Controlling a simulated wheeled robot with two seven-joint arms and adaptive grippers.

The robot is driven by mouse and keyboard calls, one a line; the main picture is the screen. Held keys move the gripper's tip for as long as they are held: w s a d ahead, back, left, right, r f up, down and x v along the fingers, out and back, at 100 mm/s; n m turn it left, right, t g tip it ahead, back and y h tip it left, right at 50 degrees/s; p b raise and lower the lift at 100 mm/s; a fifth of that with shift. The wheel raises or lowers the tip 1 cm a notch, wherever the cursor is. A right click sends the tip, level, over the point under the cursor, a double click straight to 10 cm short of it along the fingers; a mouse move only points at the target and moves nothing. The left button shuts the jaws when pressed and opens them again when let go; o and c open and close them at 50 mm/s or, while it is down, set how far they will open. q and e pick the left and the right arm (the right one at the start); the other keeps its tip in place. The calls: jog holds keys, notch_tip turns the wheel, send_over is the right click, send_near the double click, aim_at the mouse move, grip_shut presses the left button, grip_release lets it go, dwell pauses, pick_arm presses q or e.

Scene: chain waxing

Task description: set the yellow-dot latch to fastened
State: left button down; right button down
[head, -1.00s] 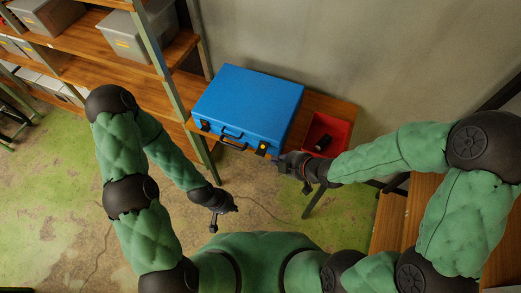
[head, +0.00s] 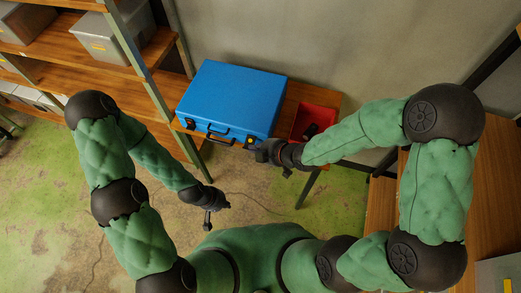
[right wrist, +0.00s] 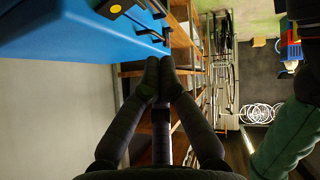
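A closed blue case (head: 235,100) lies on a wooden table. Its front carries a black handle (head: 219,137), a latch (head: 190,123) at the left and the yellow-dot latch (head: 250,141) at the right. The yellow-dot latch (right wrist: 112,9) also shows at the top of the right wrist view, cut by the edge; I cannot tell its setting. My right gripper (head: 257,152) is just in front of and below that latch. In the right wrist view its fingertips (right wrist: 159,66) are together, with nothing visible between them, apart from the latch. My left gripper (head: 208,222) hangs low, away from the case; its fingers are too small to read.
A red bin (head: 333,122) with a dark object inside stands right of the case. A shelf with grey boxes (head: 112,38) and a green post (head: 140,60) is at the left. A wall is behind. Floor in front of the table is open.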

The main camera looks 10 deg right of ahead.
aim_at(248, 149)
jog(key=x, duration=0.4)
jog(key=d+f+b+x, duration=0.1)
jog(key=x, duration=0.1)
jog(key=shift+w+a+f, duration=0.1)
jog(key=shift+a+f, duration=0.05)
jog(key=shift+f, duration=0.2)
jog(key=shift+w+f, duration=0.25)
jog(key=shift+f, duration=0.45)
notch_tip(248, 149, down, 8)
jog(key=w+n+t+b, duration=0.1)
jog(key=t+b, duration=0.3)
jog(key=b, duration=1.5)
jog(key=shift+d+n+h, duration=0.35)
jog(key=shift+n+h, duration=0.05)
jog(key=shift+n, duration=0.4)
jog(key=shift+r, duration=0.2)
